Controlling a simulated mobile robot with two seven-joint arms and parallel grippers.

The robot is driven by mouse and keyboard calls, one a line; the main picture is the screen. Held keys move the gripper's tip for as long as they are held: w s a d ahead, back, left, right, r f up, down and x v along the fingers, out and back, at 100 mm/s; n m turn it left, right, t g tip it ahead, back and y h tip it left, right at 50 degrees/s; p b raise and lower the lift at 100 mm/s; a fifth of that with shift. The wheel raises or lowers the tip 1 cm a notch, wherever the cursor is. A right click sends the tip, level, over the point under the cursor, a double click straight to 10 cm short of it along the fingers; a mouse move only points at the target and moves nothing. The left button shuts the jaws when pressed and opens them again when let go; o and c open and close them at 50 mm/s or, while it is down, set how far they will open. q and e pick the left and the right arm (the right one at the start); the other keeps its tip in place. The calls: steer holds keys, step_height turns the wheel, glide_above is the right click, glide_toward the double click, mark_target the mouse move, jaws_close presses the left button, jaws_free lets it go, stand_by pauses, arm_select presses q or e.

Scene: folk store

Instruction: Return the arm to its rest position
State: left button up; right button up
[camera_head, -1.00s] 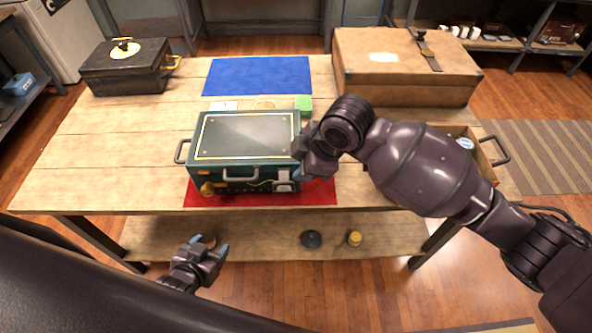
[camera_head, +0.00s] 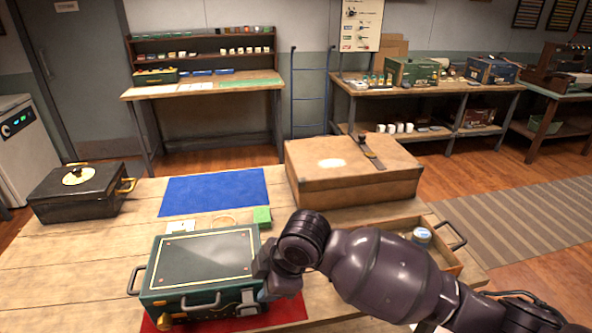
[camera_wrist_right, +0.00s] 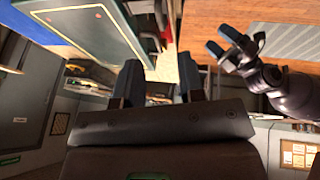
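My right gripper (camera_head: 266,274) is at the right end of the dark green case (camera_head: 208,255), close to its lid edge and front latch. I cannot tell whether it touches the case. In the right wrist view its two dark fingers (camera_wrist_right: 160,78) stand apart with nothing between them. My left gripper is out of the head view. It shows in the right wrist view (camera_wrist_right: 229,46) with its blue-tipped fingers apart and empty. The case is shut and rests on a red mat (camera_head: 270,314).
A blue mat (camera_head: 213,192), a green block (camera_head: 262,216) and a big brown case (camera_head: 350,178) lie behind. A black box (camera_head: 78,192) stands left. An open wooden tray (camera_head: 447,262) holding a can (camera_head: 421,237) is beside my right arm. Bare tabletop lies left of the green case.

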steer(key=w+a+r+m+t+y, duration=0.2)
steer(key=w+r+m+t+y, duration=0.35)
steer(key=w+r, duration=0.35)
steer(key=d+f+m+t+h+b, duration=0.1)
steer(key=d+f+m+t, duration=0.3)
steer(key=d+m+t, duration=0.7)
steer(key=s+d+f+m+g+h, duration=0.1)
steer(key=s+d+f+h, duration=0.2)
steer(key=d+f, duration=0.45)
steer(key=s+d+f+g+h, duration=0.1)
steer(key=s+d+f+h, duration=0.3)
steer(key=d, duration=0.7)
arm_select(q)
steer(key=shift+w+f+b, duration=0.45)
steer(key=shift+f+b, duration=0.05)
steer(key=shift+b, duration=0.15)
arm_select(e)
steer(key=s+d+f+m+g+h, duration=0.1)
steer(key=s+d+f+g, duration=0.1)
steer(key=s+d+f, duration=0.2)
steer(key=s+d+f+m+g+h, duration=0.1)
steer(key=s+d+f, duration=0.4)
steer(key=s+f, duration=0.5)
steer(key=s+m+g, duration=0.1)
steer(key=s, duration=0.1)
steer(key=shift+s+f+h, duration=0.25)
steer(key=shift+s+h, duration=0.05)
steer(key=shift+h, duration=0.05)
